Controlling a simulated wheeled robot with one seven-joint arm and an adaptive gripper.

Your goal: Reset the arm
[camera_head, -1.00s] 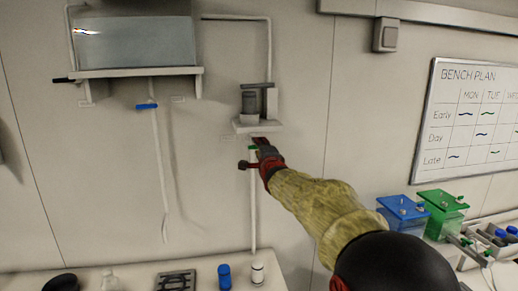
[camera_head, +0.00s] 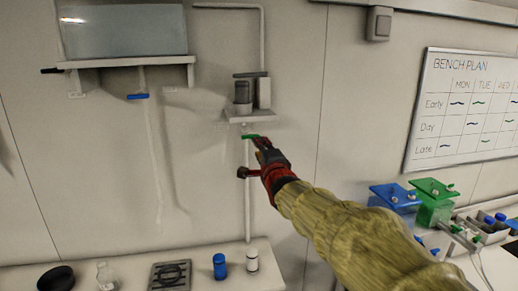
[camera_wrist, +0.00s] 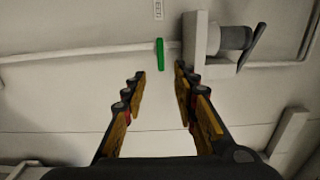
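My arm, in a yellowish sleeve, reaches up from the lower right in the head view. My gripper (camera_head: 259,146) is just below and right of a green valve handle (camera_head: 251,137) on the thin vertical pipe under a small wall shelf. In the wrist view my gripper (camera_wrist: 160,75) has its two fingers apart with nothing between them. The green handle (camera_wrist: 160,54) shows beyond the fingertips, apart from them.
A grey device (camera_head: 243,92) stands on the small shelf (camera_head: 250,115). A tank (camera_head: 125,32) with a blue handle (camera_head: 138,96) is at upper left. The bench below holds a blue bottle (camera_head: 220,266), a white bottle (camera_head: 252,259) and a rack (camera_head: 170,275). Blue and green boxes (camera_head: 434,208) stand right.

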